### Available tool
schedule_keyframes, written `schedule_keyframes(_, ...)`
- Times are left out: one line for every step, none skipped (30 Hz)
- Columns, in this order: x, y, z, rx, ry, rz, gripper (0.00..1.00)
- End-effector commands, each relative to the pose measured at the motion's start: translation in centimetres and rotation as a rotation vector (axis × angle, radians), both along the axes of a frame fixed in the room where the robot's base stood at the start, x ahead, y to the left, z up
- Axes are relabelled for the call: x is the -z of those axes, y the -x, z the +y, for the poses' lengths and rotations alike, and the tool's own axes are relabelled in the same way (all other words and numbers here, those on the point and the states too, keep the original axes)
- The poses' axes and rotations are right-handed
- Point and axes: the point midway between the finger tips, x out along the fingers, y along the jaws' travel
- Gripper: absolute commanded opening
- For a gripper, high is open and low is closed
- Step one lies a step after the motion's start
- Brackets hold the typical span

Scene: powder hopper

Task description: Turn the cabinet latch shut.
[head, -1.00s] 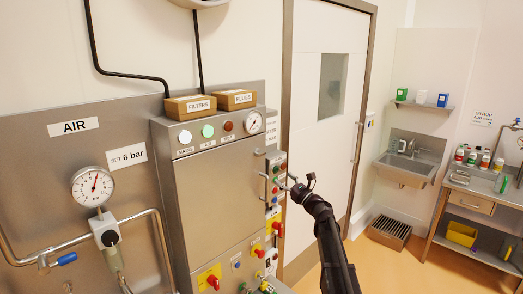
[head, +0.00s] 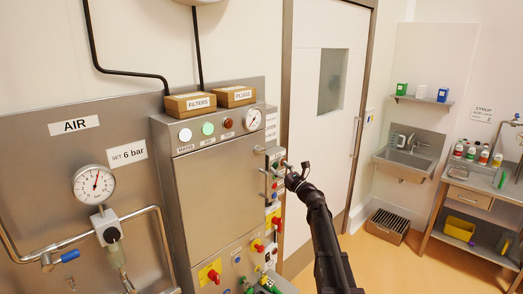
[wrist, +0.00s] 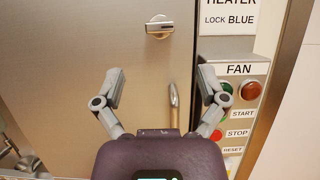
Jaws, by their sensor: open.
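The cabinet door (head: 215,185) is a flat steel panel and looks closed. Its latch (wrist: 160,27) is a small silver turn piece with a horizontal bar, near the top middle of the wrist view; it also shows small at the door's right edge in the head view (head: 259,151). A vertical bar handle (wrist: 174,108) sits below the latch. My gripper (wrist: 160,76) is open and empty, its two fingers spread in front of the door below the latch, apart from it. In the head view my gripper (head: 287,168) is just right of the door edge.
Right of the door is a FAN panel (wrist: 235,95) with red and green buttons and START, STOP and RESET labels, close to my right finger. Boxes marked FILTERS (head: 189,104) and PLUGS (head: 232,96) stand on the cabinet. Open floor (head: 385,265) lies to the right.

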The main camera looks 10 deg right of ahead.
Motion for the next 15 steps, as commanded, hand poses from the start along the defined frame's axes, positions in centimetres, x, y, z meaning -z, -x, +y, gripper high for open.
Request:
schedule_keyframes(-0.6, -0.8, 0.5, -0.001, 0.000, 0.000, 0.91)
schedule_keyframes(-0.8, -1.2, 0.7, -0.002, -0.001, 0.001, 0.91)
schedule_keyframes(-1.0, -1.6, 1.0, -0.002, -0.001, 0.001, 0.91)
schedule_keyframes(-1.2, -2.0, 1.3, -0.002, -0.001, 0.001, 0.91)
schedule_keyframes(-1.4, -2.3, 1.5, -0.002, -0.002, 0.000, 0.91)
schedule_keyframes(-1.6, -2.8, 1.9, -0.002, -0.002, 0.000, 0.91)
schedule_keyframes(-1.8, -3.1, 2.1, -0.001, -0.001, 0.000, 0.91)
schedule_keyframes(-2.0, -3.5, 2.4, -0.001, 0.000, 0.000, 0.91)
schedule_keyframes(-2.2, -4.0, 2.7, -0.001, 0.000, 0.000, 0.91)
schedule_keyframes(-2.4, -4.3, 3.0, -0.001, 0.000, 0.000, 0.91)
schedule_keyframes(-2.6, -4.6, 3.2, 0.000, -0.001, 0.001, 0.91)
schedule_keyframes(-2.8, -5.1, 3.5, -0.001, 0.000, 0.000, 0.91)
schedule_keyframes(-2.9, -5.4, 3.7, -0.001, 0.000, 0.000, 0.91)
schedule_keyframes(-3.1, -5.7, 4.0, -0.001, 0.000, 0.000, 0.91)
schedule_keyframes(-3.2, -6.0, 4.3, -0.002, 0.000, 0.000, 0.91)
